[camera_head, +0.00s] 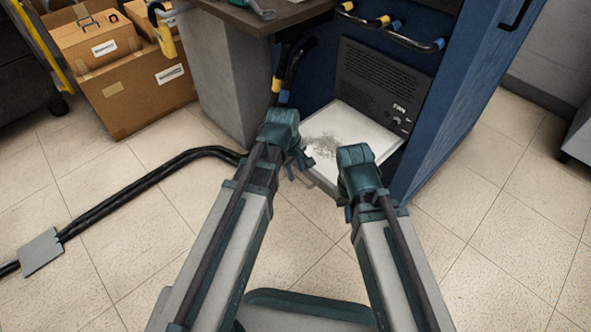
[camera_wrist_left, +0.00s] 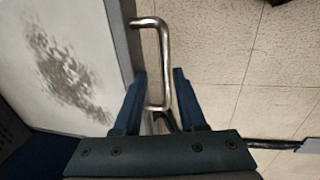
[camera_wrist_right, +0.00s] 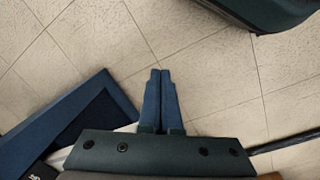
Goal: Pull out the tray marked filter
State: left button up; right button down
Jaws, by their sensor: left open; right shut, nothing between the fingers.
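A pale tray (camera_head: 375,140) with a grey dusty patch juts out from the lower front of the blue cabinet. It also shows in the left wrist view (camera_wrist_left: 60,30), with a metal bar handle (camera_wrist_left: 165,50) on its front edge. My left gripper (camera_head: 300,166) is at this handle, open, with one finger on each side of the bar in the left wrist view (camera_wrist_left: 158,88). My right gripper (camera_head: 350,208) is shut and empty, near the tray's front right side. It points at bare floor in the right wrist view (camera_wrist_right: 160,82). No filter marking is readable.
The blue cabinet (camera_head: 450,110) has a dark panel (camera_head: 385,75) with small knobs above the tray. A grey pedestal with a dark worktop (camera_head: 255,18) stands left of it. Cardboard boxes (camera_head: 130,95) and a black pipe (camera_head: 130,195) are further left.

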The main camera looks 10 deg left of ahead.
pick_arm(q)
notch_tip(320, 180, up, 14)
jog(key=s+a+p, duration=0.1)
jog(key=s+p, duration=0.1)
jog(key=p, duration=1.1)
jog(key=shift+a+f+p, duration=0.2)
jog(key=shift+a+p, duration=0.05)
jog(key=shift+p, duration=0.05)
jog(key=s+d+m+g+y, duration=0.25)
jog(key=s+d+m, duration=0.35)
jog(key=s+m, duration=0.65)
notch_tip(320, 180, up, 29)
jog(key=w+m+p, duration=0.2)
jog(key=p, duration=2.7)
